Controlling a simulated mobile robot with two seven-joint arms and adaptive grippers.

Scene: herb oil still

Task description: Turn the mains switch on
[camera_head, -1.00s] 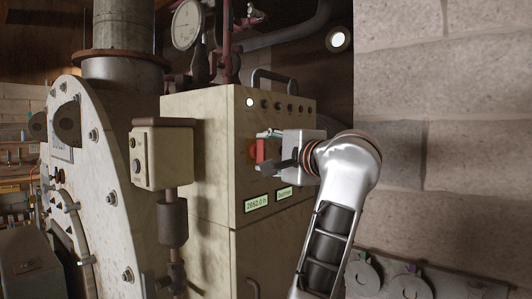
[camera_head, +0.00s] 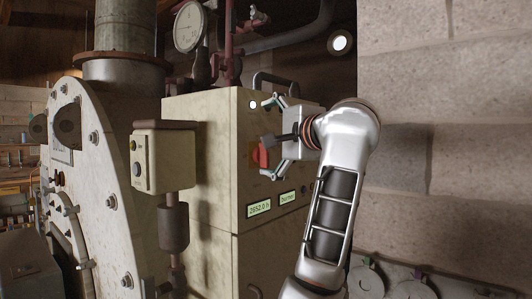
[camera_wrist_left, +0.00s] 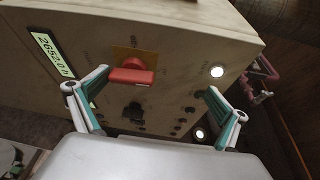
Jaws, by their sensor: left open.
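The mains switch is a red rotary handle on an orange-yellow plate, on the front of a cream control cabinet (camera_head: 205,165). The red handle (camera_head: 262,156) shows in the head view, partly covered by my gripper. In the left wrist view the red handle (camera_wrist_left: 131,76) lies roughly crosswise, slightly tilted. My left gripper (camera_head: 267,138) is open in front of the panel, its fingers spread above and below the switch. In the left wrist view the open fingertips (camera_wrist_left: 157,82) sit on either side with a gap around the handle. My right gripper is not in view.
A lit white lamp (camera_head: 253,104) is near the panel's top corner. Small displays (camera_head: 260,208) sit below the switch. A block wall (camera_head: 450,110) is close on the right.

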